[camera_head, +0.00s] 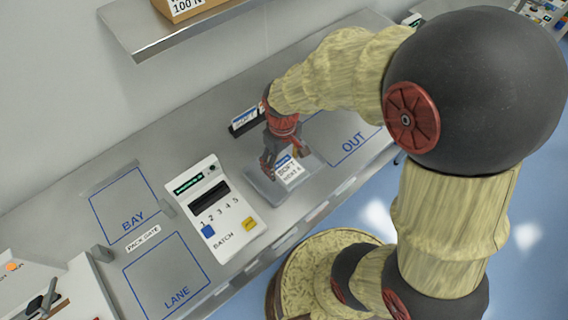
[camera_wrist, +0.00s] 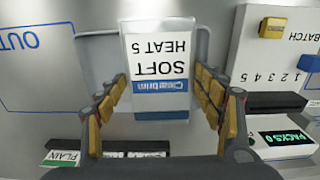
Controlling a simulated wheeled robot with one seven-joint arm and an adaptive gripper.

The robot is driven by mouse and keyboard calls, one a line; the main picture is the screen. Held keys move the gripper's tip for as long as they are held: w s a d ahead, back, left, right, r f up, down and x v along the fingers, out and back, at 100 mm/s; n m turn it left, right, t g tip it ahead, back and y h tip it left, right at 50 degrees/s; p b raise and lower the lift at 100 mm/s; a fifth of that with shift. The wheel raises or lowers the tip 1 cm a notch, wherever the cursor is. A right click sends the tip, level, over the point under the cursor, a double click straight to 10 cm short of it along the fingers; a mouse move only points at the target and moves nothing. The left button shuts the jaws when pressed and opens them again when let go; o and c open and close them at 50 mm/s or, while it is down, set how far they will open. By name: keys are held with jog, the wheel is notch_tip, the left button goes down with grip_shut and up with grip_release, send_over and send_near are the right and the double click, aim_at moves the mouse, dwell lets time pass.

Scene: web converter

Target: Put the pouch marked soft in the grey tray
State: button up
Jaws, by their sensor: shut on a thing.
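The pouch marked SOFT HEAT 5 (camera_wrist: 160,60) is white with a blue band. It sits between the two fingers of my gripper (camera_wrist: 160,88), which is shut on it. In the head view the pouch (camera_head: 291,174) shows below my gripper (camera_head: 282,160), over the right part of the grey tray (camera_head: 262,188). The tray's left part is bare. In the wrist view the tray (camera_wrist: 97,62) shows behind the pouch on both sides. I cannot tell whether the pouch touches the tray floor.
A black holder (camera_head: 245,120) with labelled packs, one marked PLAIN (camera_wrist: 62,158), stands behind my gripper. The batch keypad (camera_head: 213,208) is close on the tray's left. The outlined OUT area (camera_head: 352,142) to the right is clear, as are BAY (camera_head: 122,205) and LANE (camera_head: 165,278).

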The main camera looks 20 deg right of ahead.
aim_at(285, 159)
jog(key=w+f, duration=0.1)
jog(key=w+d+f, duration=0.1)
jog(key=f, duration=0.1)
jog(key=w+d+f+b, duration=0.1)
jog(key=f, duration=0.1)
jog(key=shift+w+f, duration=0.25)
jog(key=shift+w+f+b, duration=0.1)
jog(key=shift+f+b, duration=0.25)
jog(key=shift+f, duration=1.2)
jog(key=shift+f, duration=0.1)
jog(key=o, duration=1.1)
jog(key=shift+o, duration=0.8)
